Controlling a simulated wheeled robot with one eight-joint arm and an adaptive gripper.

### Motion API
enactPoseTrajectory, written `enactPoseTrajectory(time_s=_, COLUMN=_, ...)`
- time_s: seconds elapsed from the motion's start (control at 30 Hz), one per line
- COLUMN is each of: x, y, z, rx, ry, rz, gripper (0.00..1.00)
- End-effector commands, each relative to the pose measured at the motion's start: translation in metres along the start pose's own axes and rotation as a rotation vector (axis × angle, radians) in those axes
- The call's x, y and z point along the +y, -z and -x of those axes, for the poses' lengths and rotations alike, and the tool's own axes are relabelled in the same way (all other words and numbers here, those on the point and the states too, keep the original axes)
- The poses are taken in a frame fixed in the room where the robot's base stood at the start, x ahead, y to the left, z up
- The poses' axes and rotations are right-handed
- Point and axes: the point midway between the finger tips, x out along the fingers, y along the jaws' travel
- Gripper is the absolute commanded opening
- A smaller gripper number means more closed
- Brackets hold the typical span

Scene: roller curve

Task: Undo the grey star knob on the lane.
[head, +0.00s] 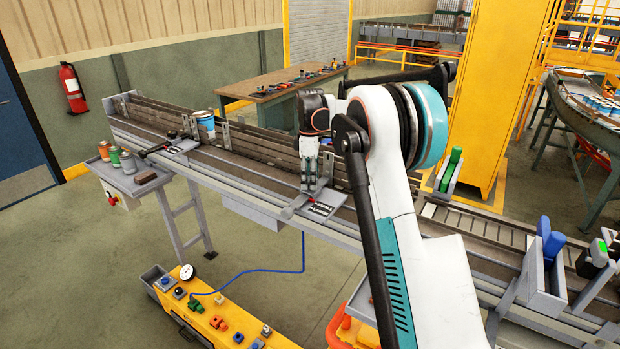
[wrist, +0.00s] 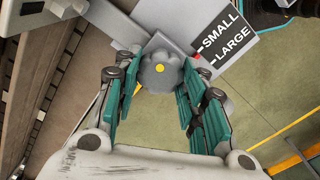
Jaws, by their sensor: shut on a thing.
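The grey star knob (wrist: 157,73), with a yellow dot on its face, sits between the teal finger pads of my gripper (wrist: 162,80) in the wrist view. My gripper is shut on the knob, with a pad on either side of it. In the head view my gripper (head: 311,183) points down at the front edge of the lane (head: 262,168), and the knob itself is hidden or too small to tell. A dark label plate (wrist: 222,42) reading SMALL and LARGE lies beside the knob; it also shows in the head view (head: 320,209).
A blue and white can (head: 205,122) stands on the lane to the left. A shelf with cans (head: 128,162) hangs at the lane's left end. A yellow cart (head: 215,318) stands on the floor in front. A yellow column (head: 498,95) rises behind my arm.

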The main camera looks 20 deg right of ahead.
Motion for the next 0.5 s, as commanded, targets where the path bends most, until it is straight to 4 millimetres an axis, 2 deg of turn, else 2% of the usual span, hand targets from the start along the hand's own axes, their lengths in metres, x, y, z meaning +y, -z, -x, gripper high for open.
enactPoseTrajectory(time_s=0.47, x=-0.001, y=-0.0001, z=-0.0019, rx=-0.001, ry=0.003, rz=0.013, gripper=0.14)
enactPoseTrajectory(time_s=0.5, x=-0.001, y=-0.0001, z=-0.0019, rx=-0.001, ry=0.003, rz=0.013, gripper=0.42)
